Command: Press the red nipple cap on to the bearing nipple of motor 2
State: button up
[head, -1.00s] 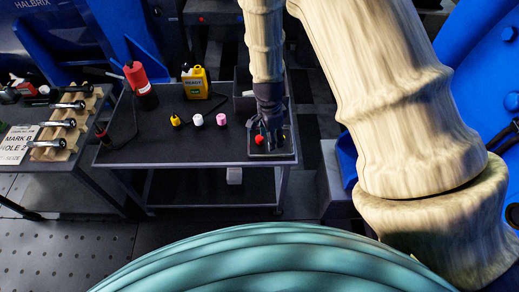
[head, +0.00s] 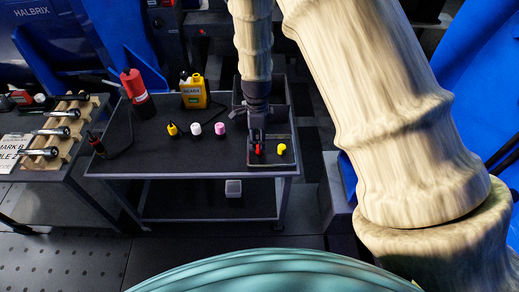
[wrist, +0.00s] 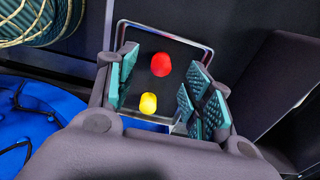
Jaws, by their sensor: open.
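The red nipple cap (head: 257,149) sits in a small dark tray (head: 288,164) at the right end of the black-topped table. In the wrist view the red cap (wrist: 161,64) lies in the tray between and beyond my fingers, apart from both. A yellow cap (head: 282,148) is in the same tray, to the right of the red one; the wrist view shows it (wrist: 148,103) nearer to my palm. My gripper (head: 257,140) is open and empty, pointing down over the red cap. I cannot identify motor 2 or its bearing nipple here.
On the table (head: 170,160) stand a yellow bottle (head: 194,92), a red-topped cylinder (head: 135,88), and small yellow (head: 172,129), white (head: 195,129) and pink (head: 220,128) pieces. A wooden rack (head: 68,125) of tools is at left. The table's front middle is clear.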

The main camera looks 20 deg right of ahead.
jog(key=f, duration=0.2)
jog(key=d+f, duration=0.1)
jog(key=f, duration=0.1)
jog(key=shift+w, duration=0.1)
jog(key=shift+f, duration=0.55)
jog(key=c, duration=0.8)
